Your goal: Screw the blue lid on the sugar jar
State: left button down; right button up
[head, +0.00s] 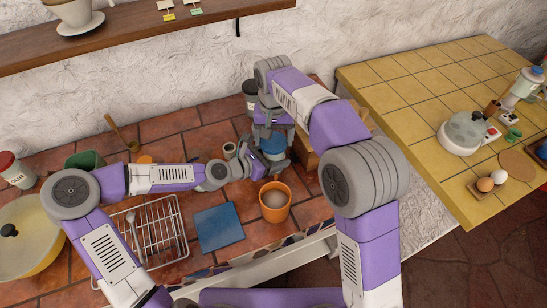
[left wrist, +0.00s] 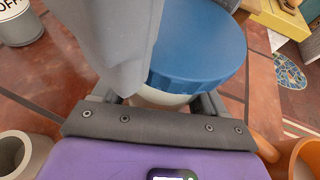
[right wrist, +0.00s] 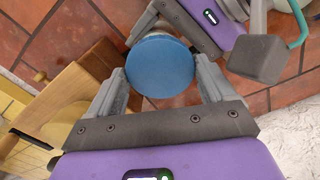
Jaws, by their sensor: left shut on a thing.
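The blue lid (head: 272,143) sits on top of the white sugar jar, squarely as far as I can see; the jar body (left wrist: 160,97) shows just under the lid (left wrist: 205,45) in the left wrist view. My left gripper (head: 256,166) is shut on the jar, below the lid. My right gripper (head: 270,128) comes from above, with one finger on each side of the lid (right wrist: 160,65). Its fingertips lie at the lid's edges; whether they press on it is unclear. A right finger hides part of the lid in the left wrist view.
An orange pot (head: 275,202) stands in front of the jar, with a blue mat (head: 219,227) and a wire rack (head: 157,228) to its left. A dark-lidded canister (head: 250,87) stands behind. A wooden box (head: 305,150) is close on the right.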

jog(key=shift+o, duration=1.3)
notch_tip(320, 180, up, 12)
pick_arm(q)
grip_release()
jog(key=shift+p+v, duration=0.95)
jog(key=shift+v, duration=2.85)
pick_arm(e)
jog(key=shift+r, duration=0.9)
